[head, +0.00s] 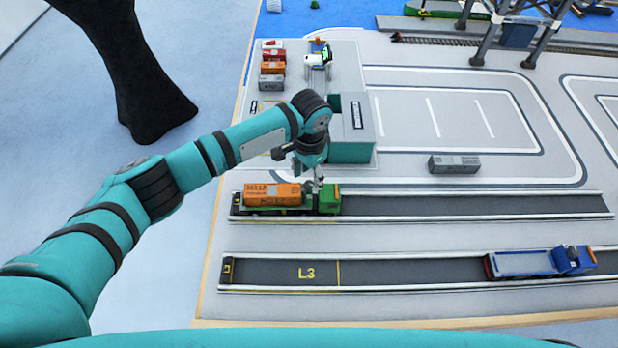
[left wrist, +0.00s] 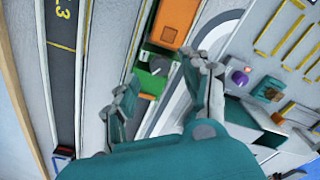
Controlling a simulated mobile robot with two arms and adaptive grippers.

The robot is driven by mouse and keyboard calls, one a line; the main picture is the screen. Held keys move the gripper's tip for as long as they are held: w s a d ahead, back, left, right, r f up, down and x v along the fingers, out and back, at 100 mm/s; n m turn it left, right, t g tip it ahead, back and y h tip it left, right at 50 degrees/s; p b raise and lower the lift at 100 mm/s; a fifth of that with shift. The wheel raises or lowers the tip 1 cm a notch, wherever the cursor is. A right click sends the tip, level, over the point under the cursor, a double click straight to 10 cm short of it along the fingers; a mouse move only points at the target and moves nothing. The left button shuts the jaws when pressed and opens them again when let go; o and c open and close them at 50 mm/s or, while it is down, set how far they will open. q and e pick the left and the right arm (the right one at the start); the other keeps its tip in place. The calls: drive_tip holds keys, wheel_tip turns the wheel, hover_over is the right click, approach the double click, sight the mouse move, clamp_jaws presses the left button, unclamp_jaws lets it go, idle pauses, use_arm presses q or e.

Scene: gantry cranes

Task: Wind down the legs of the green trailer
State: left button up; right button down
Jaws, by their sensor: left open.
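A green truck (head: 329,201) carrying an orange container (head: 272,194) stands at the left end of the upper lane in the head view. I cannot make out the trailer's legs. My right gripper is not in view.
A teal and grey building (head: 350,152) stands just behind my left gripper. A blue truck (head: 527,264) is in lane L3 at right. A grey container (head: 453,164) lies on the yard. Crane legs (head: 483,45) rise at the back right. Lane L3's middle is clear.

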sight(309, 184)
use_arm(q)
drive_tip(key=shift+f, duration=1.55)
clamp_jaws()
